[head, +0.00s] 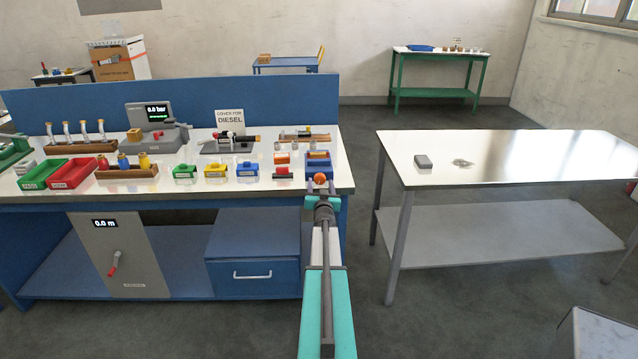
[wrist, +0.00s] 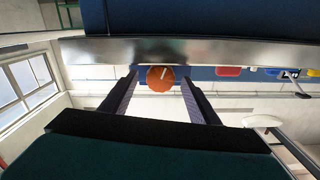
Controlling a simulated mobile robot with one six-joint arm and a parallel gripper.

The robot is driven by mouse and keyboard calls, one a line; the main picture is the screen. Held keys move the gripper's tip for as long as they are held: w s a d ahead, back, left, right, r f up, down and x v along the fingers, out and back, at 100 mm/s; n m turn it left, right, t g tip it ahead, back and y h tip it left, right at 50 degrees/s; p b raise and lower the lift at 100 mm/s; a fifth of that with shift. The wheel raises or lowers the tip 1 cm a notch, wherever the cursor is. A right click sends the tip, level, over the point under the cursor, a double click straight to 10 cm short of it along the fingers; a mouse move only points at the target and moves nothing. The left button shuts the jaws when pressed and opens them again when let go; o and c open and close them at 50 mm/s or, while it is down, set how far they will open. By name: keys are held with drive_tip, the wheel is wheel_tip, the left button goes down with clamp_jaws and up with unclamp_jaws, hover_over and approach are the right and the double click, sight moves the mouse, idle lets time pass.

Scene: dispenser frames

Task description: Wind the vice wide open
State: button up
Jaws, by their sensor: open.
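A small blue block-like fixture (head: 318,161), which looks like the vice, stands at the right front corner of the blue workbench. A round orange knob (head: 320,179) is on its front, at the bench edge. In the wrist view the orange knob (wrist: 161,78) has a white line across its face. My gripper (head: 320,187) is open in front of the knob. In the wrist view its fingertips lie on either side of the knob, with gaps showing. I cannot tell whether the tips reach past its face. The vice jaws are too small to make out.
Red, yellow and blue small parts (head: 247,170) line the bench left of the fixture. A drawer unit (head: 252,275) and a grey crank panel (head: 120,255) are below. A metal table (head: 520,155) stands at right, with open floor between it and the bench.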

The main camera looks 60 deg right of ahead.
drive_tip(key=shift+x, duration=1.05)
drive_tip(key=c, duration=1)
drive_tip(key=shift+c, duration=0.2)
drive_tip(key=n+b, duration=0.1)
drive_tip(key=b, duration=0.1)
drive_tip(key=shift+s+f+b, duration=0.1)
drive_tip(key=shift+f+b, duration=0.1)
drive_tip(key=shift+b, duration=0.2)
drive_tip(key=shift+r+n+b, duration=0.15)
drive_tip(key=shift+n+b, duration=0.75)
drive_tip(key=shift+b, duration=0.2)
